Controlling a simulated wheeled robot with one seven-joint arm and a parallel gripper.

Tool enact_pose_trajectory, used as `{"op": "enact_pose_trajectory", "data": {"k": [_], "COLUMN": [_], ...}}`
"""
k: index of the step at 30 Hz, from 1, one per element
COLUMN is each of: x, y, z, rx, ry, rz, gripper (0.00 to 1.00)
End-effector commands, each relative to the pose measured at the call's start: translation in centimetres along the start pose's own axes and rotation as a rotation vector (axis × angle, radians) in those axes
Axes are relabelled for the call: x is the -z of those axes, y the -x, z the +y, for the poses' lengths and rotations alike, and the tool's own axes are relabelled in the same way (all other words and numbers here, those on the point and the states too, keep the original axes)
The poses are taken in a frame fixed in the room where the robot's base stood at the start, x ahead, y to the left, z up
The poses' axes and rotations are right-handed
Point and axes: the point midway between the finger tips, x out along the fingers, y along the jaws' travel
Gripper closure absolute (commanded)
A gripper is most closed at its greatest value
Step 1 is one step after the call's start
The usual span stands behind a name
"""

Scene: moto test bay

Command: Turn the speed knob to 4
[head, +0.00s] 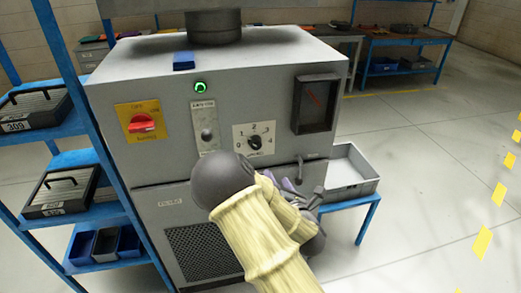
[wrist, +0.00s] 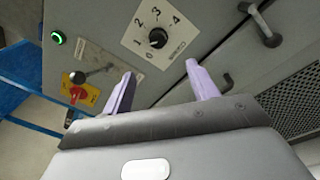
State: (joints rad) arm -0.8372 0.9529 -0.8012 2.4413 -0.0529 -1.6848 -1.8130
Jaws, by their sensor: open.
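The speed knob (head: 255,142) is a small black dial on a white plate marked with numbers from 0 to 4, on the grey cabinet front. In the wrist view the knob (wrist: 158,38) is just beyond the fingertips, roughly between their lines. Which number it points to is too small to tell. My gripper (wrist: 160,69) is open, its two purple fingers apart with nothing between them. In the head view my gripper (head: 290,184) is low and right of the knob, partly hidden by my arm.
A red switch on a yellow plate (head: 141,123), a lit green button (head: 200,87) and a lever switch (head: 206,136) are left of the knob. A gauge window (head: 316,103) is at upper right. A handle (wrist: 262,28) juts out near the right finger. A grey tray (head: 350,171) stands right of the cabinet.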

Motion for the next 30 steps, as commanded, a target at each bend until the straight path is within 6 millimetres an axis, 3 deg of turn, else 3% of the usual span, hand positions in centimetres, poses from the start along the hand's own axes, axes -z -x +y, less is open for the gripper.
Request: {"op": "enact_pose_trajectory", "data": {"k": [11,30], "x": [0.1,-0.3], "y": [-1.6,-11.2], "z": [0.4,0.0], "rx": [-0.006,0.002], "ry": [-0.003,-0.005], "rz": [0.004,-0.001], "gripper": [0.41,0.41]}}
